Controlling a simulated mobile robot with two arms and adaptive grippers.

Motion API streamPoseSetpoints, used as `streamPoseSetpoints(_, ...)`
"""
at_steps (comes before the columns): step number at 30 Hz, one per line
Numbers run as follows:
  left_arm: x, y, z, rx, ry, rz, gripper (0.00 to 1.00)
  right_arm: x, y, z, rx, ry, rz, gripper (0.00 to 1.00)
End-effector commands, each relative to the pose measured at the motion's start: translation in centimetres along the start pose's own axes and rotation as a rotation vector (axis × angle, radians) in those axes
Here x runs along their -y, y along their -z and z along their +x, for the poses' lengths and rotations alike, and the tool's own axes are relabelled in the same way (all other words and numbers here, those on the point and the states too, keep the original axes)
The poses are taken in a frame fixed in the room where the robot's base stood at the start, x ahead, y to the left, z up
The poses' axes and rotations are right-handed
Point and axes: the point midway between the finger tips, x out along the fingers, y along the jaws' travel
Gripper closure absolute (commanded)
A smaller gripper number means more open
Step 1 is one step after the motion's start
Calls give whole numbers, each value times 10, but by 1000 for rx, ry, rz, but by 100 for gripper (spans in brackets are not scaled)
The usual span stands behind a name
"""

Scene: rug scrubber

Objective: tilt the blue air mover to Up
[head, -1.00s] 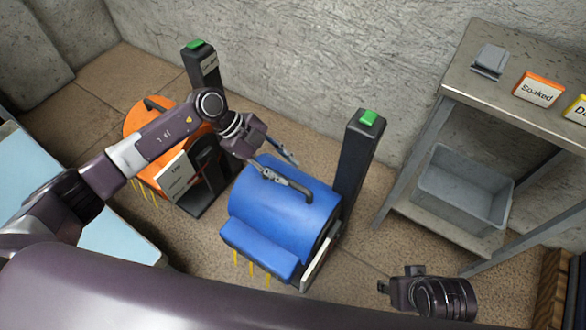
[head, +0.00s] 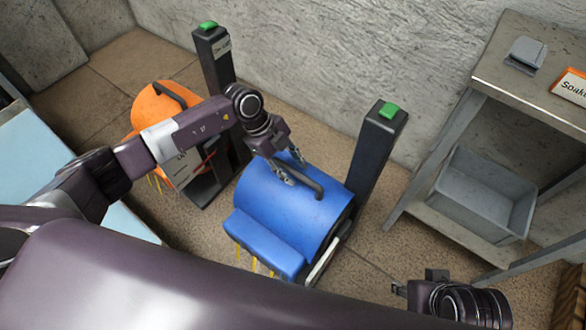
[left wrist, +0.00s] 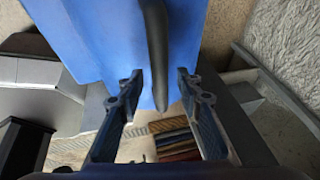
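The blue air mover (head: 285,215) is a rounded blue drum with a lower front lip, beside a dark post with a green top. A dark handle (head: 312,187) stands on its upper surface. My left gripper (head: 291,171) is at the far-left end of this handle, above the drum. In the left wrist view, the handle (left wrist: 156,55) comes down between my left gripper's two spread fingers (left wrist: 160,88), with gaps on both sides. The blue body (left wrist: 95,40) fills the top of that view. My right gripper (head: 400,290) is at the bottom right, away from the mover; its finger opening is unclear.
An orange machine (head: 150,108) stands behind my left arm, beside another dark post (head: 213,60). A metal table (head: 500,70) at right carries a grey object and a "Soaked" sign; a grey bin (head: 485,195) sits on its lower shelf. Brown floor lies between mover and table.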

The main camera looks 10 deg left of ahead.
Motion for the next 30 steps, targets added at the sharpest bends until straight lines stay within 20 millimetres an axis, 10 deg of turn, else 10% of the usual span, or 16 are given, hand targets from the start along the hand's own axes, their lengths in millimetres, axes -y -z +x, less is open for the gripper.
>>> streamPoseSetpoints(5,0,0,0,0,0,0,69,0,0,0,0,0,0,66)
streamPoseSetpoints(13,0,0,0,0,0,0,99,0,0,0,0,0,0,66)
streamPoseSetpoints(30,-4,-9,-5,2,-22,-11,100,0,1,-2,0,1,0,66)
